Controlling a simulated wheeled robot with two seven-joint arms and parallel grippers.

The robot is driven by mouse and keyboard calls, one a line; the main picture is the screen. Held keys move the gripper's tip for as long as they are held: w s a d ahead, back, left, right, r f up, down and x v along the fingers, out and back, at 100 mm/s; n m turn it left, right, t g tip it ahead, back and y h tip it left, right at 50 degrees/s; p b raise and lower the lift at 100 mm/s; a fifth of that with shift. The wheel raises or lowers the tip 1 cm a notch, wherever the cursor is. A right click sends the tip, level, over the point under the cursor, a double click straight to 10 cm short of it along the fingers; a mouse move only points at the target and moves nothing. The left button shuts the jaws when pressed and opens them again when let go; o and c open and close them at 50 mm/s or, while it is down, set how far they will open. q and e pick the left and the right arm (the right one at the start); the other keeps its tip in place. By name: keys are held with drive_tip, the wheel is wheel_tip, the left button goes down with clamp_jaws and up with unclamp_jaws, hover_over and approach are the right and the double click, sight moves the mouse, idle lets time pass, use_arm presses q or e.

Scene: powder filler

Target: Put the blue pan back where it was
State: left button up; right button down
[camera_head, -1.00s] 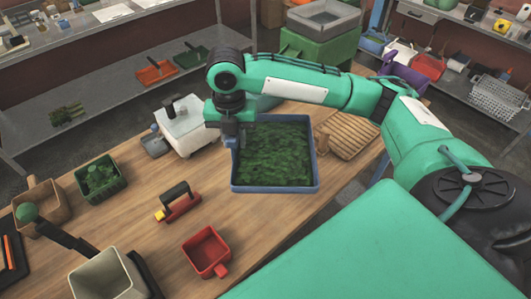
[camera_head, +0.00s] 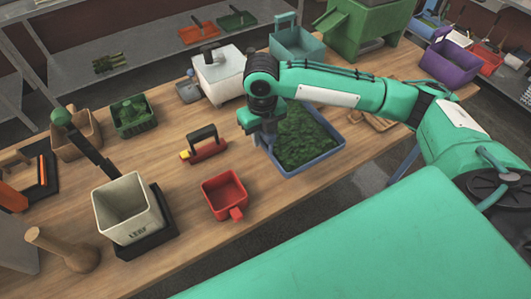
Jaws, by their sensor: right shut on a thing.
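The blue pan (camera_head: 310,165) is a shallow square tray full of dark green leafy stuff (camera_head: 305,137). It is at the right part of the wooden table, by the front edge. My right gripper (camera_head: 266,141) points down at the pan's left side and is shut on its rim. The fingertips are mostly hidden by the gripper body. Whether the pan rests on the table or is slightly above it, I cannot tell. My left gripper is not in view.
A white machine (camera_head: 219,75), teal bin (camera_head: 296,44) and green machine (camera_head: 362,28) stand behind. A cream container (camera_head: 127,208) is front left. My arm partly covers a wooden board (camera_head: 376,121).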

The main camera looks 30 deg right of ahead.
sight(263, 147)
wheel_tip(263, 147, down, 6)
drive_tip(key=shift+f+p, duration=0.25)
drive_tip(key=shift+p, duration=0.25)
wheel_tip(263, 147, down, 4)
drive_tip(key=shift+f+p, duration=0.1)
drive_tip(key=shift+p, duration=0.4)
drive_tip(key=shift+f, duration=0.1)
drive_tip(key=c, duration=1.2)
unclamp_jaws()
drive_tip(key=shift+o, duration=0.2)
wheel_tip(263, 147, up, 12)
drive_tip(key=b, duration=0.3)
